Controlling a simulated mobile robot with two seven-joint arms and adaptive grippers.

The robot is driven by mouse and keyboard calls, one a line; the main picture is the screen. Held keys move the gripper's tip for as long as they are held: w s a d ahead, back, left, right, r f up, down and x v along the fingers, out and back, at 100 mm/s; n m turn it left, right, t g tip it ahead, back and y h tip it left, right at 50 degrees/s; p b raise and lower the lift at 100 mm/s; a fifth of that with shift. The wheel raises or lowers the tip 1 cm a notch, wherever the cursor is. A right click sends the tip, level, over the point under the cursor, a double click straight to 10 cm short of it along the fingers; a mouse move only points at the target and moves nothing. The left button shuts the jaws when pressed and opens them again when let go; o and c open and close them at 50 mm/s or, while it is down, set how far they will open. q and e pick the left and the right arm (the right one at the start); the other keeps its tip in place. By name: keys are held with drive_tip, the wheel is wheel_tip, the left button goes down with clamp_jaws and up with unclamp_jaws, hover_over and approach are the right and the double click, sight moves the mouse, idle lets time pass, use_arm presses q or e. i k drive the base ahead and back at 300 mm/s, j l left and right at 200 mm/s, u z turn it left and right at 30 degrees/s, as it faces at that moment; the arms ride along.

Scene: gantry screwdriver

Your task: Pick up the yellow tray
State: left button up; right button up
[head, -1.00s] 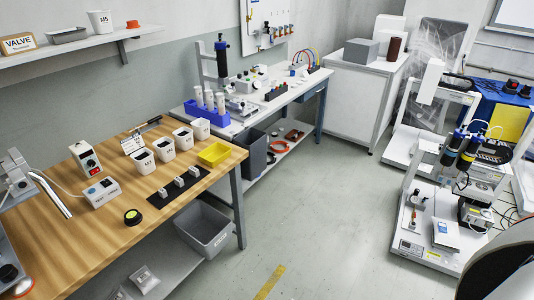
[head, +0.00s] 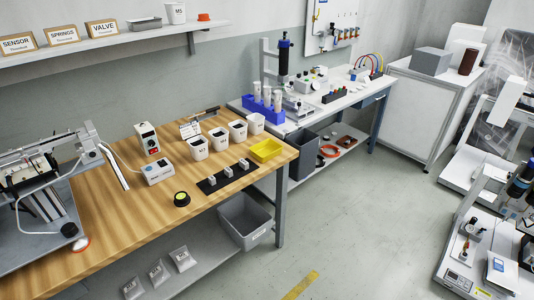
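The yellow tray (head: 266,150) is a small open box. It sits near the right end of the wooden workbench (head: 110,229), close to its front edge, and looks empty. White labelled cups (head: 238,131) stand just left of and behind it. A black mat (head: 226,178) with small grey blocks lies in front and to its left. Neither of my grippers is in view, and nothing touches the tray.
A grey bin (head: 245,220) sits under the bench's right end. A white table with a blue rack (head: 262,110) stands behind. A metal machine (head: 50,180) fills the bench's left end. Open grey floor (head: 370,220) lies right of the bench.

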sight(264, 151)
drive_tip(key=i+l+u, duration=0.15)
drive_tip(key=i+l, duration=0.2)
drive_tip(key=i+l+u, duration=0.2)
drive_tip(key=i+l, duration=0.15)
drive_tip(key=l, duration=0.15)
drive_tip(key=i+l+u, duration=0.15)
drive_tip(key=i+l, duration=0.15)
drive_tip(key=l, duration=0.25)
